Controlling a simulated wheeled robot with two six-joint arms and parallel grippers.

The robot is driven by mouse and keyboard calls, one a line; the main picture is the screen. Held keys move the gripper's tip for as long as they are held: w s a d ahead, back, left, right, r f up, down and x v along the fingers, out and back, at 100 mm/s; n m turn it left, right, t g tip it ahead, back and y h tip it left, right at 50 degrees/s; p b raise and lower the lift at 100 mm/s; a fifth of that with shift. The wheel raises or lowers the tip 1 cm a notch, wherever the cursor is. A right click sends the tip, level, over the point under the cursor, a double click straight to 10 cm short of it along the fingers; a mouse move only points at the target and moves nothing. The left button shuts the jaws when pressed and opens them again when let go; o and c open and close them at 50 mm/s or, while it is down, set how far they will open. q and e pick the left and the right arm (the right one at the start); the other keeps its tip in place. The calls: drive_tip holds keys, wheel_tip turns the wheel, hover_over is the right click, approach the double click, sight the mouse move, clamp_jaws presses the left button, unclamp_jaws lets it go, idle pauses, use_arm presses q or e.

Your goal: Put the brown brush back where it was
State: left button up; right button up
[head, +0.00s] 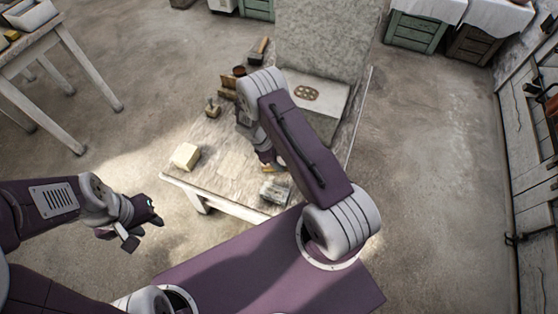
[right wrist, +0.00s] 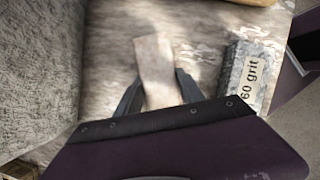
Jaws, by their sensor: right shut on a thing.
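My right gripper (right wrist: 155,92) is shut on a pale wooden piece (right wrist: 153,60), low over the worktable (head: 228,170). The piece looks like part of the brown brush; its other end is hidden behind the gripper. In the head view my right arm covers most of this gripper (head: 267,164). A brush-like tool with a wooden handle (head: 262,45) stands at the far edge of the table. My left gripper (head: 143,229) is open and empty, off the table at the lower left.
A 60 grit block (right wrist: 250,75) lies close to the right gripper, also in the head view (head: 275,191). A cream block (head: 185,156) sits at the left corner. A wooden stamp-like tool (head: 212,107) and a large grey slab (head: 325,40) stand farther back. Bare tabletop lies between them.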

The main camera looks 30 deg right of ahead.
drive_tip(key=o, duration=1.2)
drive_tip(key=p+v, duration=0.1)
drive_tip(key=v, duration=1.1)
drive_tip(key=s+a+r+m+t+y, duration=0.3)
drive_tip(key=s+r+m+y, duration=0.1)
drive_tip(key=s+r+m, duration=0.9)
drive_tip(key=shift+s+a, duration=0.2)
drive_tip(key=shift+s, duration=0.65)
drive_tip(key=shift+r, duration=0.1)
